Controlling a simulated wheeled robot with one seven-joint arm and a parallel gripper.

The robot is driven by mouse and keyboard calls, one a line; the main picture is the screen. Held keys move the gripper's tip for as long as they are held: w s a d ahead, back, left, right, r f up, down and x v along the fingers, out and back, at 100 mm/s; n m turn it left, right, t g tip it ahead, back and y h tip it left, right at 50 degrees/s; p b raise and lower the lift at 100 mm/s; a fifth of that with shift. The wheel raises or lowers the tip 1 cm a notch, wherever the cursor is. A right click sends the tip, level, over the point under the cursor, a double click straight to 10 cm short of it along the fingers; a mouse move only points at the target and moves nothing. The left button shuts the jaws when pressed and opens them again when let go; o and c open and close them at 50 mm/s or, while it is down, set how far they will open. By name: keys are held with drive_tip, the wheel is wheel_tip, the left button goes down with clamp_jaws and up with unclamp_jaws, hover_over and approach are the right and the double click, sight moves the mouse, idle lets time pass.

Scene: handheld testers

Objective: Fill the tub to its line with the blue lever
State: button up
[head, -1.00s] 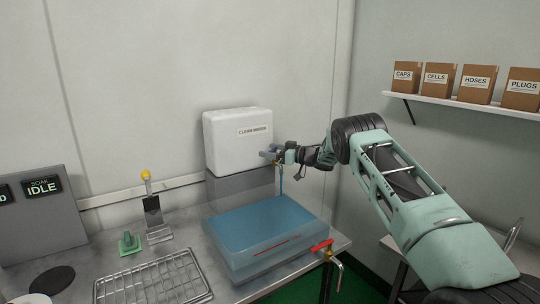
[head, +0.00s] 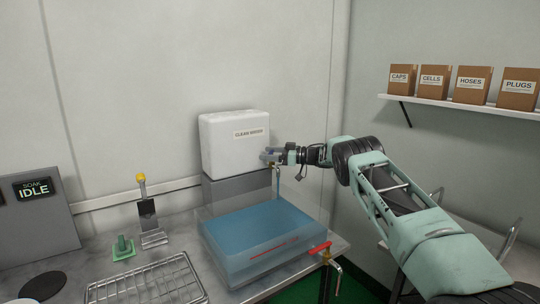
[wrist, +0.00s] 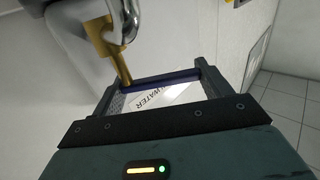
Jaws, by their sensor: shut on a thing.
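The clear tub (head: 222,272) stands on the bench below the white clean-water tank (head: 236,140) and holds blue water. A red line (head: 275,246) marks its front wall. A thin stream (head: 277,184) runs from the tank's tap into the tub. My gripper (head: 270,156) is at the tap, shut on the blue lever. In the wrist view the dark blue lever (wrist: 155,78) lies across between my fingers (wrist: 160,88), beside the brass tap (wrist: 105,45).
A red-handled drain tap (head: 320,248) sits at the tub's right front. A wire rack (head: 145,282), a green piece (head: 123,246) and a yellow-knobbed stand (head: 148,215) are to the left, near a SOAK IDLE display (head: 34,188). A shelf (head: 460,106) with boxes is at right.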

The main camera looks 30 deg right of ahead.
drive_tip(key=o, duration=1.4)
drive_tip(key=b+v, duration=0.2)
drive_tip(key=v, duration=1.5)
drive_tip(key=shift+s+d+r, duration=0.15)
drive_tip(key=shift+d, duration=0.05)
